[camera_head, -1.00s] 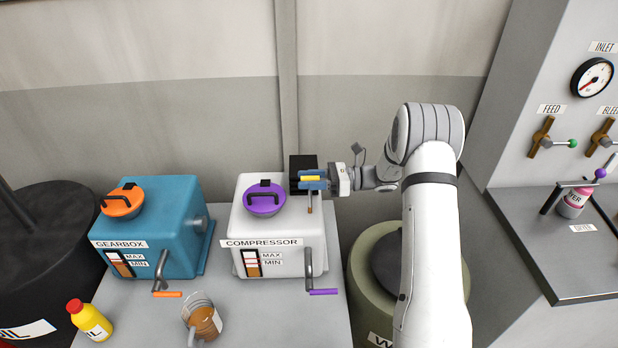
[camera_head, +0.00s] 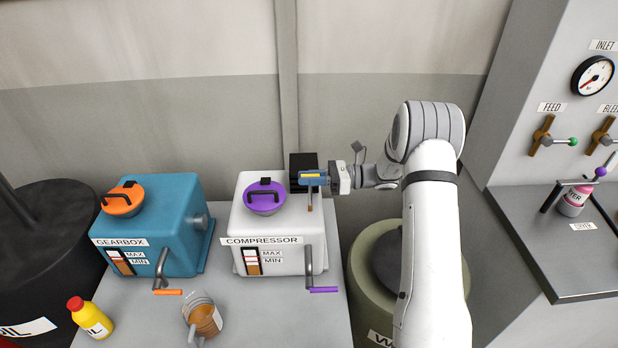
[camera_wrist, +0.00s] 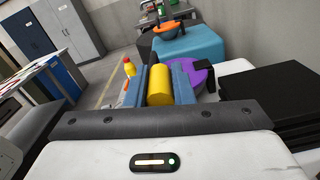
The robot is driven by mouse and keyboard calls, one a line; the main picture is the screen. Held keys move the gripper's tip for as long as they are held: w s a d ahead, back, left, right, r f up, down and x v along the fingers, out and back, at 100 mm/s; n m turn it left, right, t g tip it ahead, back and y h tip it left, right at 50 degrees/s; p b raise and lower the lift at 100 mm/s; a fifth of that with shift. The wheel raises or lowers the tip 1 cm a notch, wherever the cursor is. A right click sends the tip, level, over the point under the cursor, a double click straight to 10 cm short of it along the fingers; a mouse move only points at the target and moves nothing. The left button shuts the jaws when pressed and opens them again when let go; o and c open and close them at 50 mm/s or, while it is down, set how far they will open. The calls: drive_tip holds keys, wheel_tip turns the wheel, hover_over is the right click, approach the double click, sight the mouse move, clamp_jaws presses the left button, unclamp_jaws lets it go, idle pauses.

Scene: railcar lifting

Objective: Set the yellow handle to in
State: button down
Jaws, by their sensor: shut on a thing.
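The yellow handle (camera_wrist: 160,86) shows in the wrist view as a short yellow cylinder between the two blue fingers of my gripper (camera_wrist: 158,82). In the head view the yellow handle (camera_head: 312,176) is a small strip, mostly covered by the fingers. A short brown rod shows just below the fingers. Where the handle joins its mount is hidden, and no "in" mark is visible.
A black block (camera_head: 303,163) stands behind the gripper. The compressor has a purple lid (camera_head: 265,205) and a purple-handled crank (camera_head: 323,290). A teal gearbox (camera_head: 158,233) stands left. A glass jug (camera_head: 203,316) and yellow bottle (camera_head: 90,318) are in front. A green drum (camera_head: 366,298) stands right.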

sight(310, 210)
wheel_tip(310, 210, down, 9)
drive_tip(key=b, duration=0.5)
drive_tip(key=shift+f+b, duration=0.2)
drive_tip(key=shift+b, duration=0.2)
drive_tip(key=shift+f, duration=0.1)
drive_tip(key=c, duration=1.3)
unclamp_jaws()
drive_tip(key=shift+o, duration=0.2)
drive_tip(key=d+b, duration=0.2)
drive_tip(key=d, duration=0.5)
drive_tip(key=shift+d, duration=0.4)
